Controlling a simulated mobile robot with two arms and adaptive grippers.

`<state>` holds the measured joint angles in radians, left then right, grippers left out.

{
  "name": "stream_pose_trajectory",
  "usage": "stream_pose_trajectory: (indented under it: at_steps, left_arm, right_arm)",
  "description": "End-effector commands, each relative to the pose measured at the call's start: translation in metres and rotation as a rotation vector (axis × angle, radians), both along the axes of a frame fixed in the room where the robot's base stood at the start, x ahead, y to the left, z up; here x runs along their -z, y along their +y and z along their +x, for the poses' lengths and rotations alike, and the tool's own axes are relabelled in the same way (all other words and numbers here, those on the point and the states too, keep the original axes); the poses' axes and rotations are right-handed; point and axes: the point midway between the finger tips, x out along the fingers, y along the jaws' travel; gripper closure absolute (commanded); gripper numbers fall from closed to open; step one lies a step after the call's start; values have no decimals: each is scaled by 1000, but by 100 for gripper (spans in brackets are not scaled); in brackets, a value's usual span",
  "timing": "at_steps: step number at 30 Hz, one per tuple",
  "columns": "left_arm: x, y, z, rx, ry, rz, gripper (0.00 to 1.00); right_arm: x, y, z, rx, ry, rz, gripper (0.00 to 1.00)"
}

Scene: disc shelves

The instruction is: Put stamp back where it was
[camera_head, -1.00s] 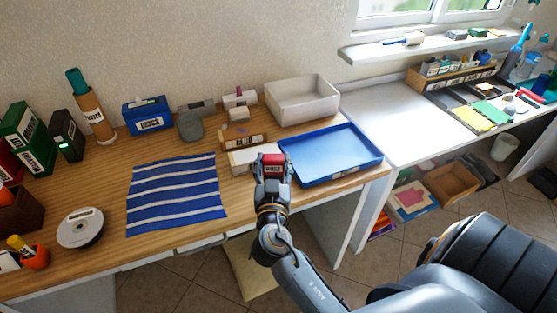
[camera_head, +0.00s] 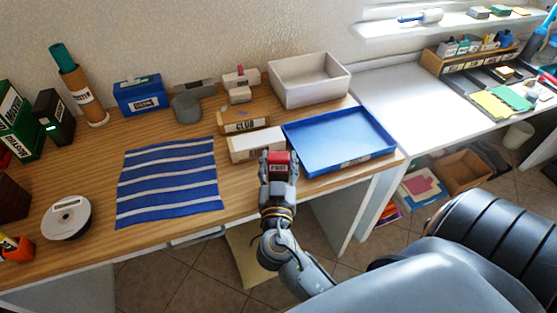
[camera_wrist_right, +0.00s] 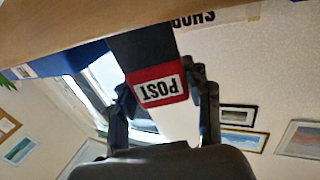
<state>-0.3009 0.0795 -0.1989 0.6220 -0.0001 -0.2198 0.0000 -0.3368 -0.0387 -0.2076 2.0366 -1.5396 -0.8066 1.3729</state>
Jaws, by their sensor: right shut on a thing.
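The stamp (camera_head: 279,160) is a small block with a red end and a white label. In the right wrist view the label of the stamp (camera_wrist_right: 159,90) reads POST, and a dark part extends beyond the red end. My right gripper (camera_head: 279,172) is shut on it, at the front edge of the wooden desk, in front of a white box. In the wrist view the fingers stand on both sides of the stamp. Whether the stamp touches the desk cannot be told. My left gripper is not in view.
A blue tray (camera_head: 392,150) lies right of the gripper. A white box (camera_head: 256,146) and a wooden box labelled CLUB (camera_head: 244,124) stand behind it. A striped blue cloth (camera_head: 168,192) lies to the left. An empty white bin (camera_head: 308,98) stands at the back.

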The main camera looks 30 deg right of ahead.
Motion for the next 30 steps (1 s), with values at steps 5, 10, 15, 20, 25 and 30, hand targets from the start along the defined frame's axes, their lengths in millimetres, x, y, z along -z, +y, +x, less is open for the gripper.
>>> stream_pose_trajectory:
  at_steps: [5, 10, 15, 20, 25, 30]
  left_arm:
    - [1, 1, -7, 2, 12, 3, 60]
    - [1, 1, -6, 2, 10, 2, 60]
    - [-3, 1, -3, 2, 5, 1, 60]
    - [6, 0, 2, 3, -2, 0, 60]
    - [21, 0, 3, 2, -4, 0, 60]
    - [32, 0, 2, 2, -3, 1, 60]
  right_arm:
    - [0, 0, 0, 0, -1, 1, 28]
    - [0, 0, 0, 0, -1, 0, 28]
    - [-3, 0, 0, 0, -1, -1, 28]
    - [2, 11, -15, 0, 0, 3, 28]
    - [4, 33, -46, -1, 2, 4, 28]
    - [2, 53, -74, -1, 0, 3, 28]
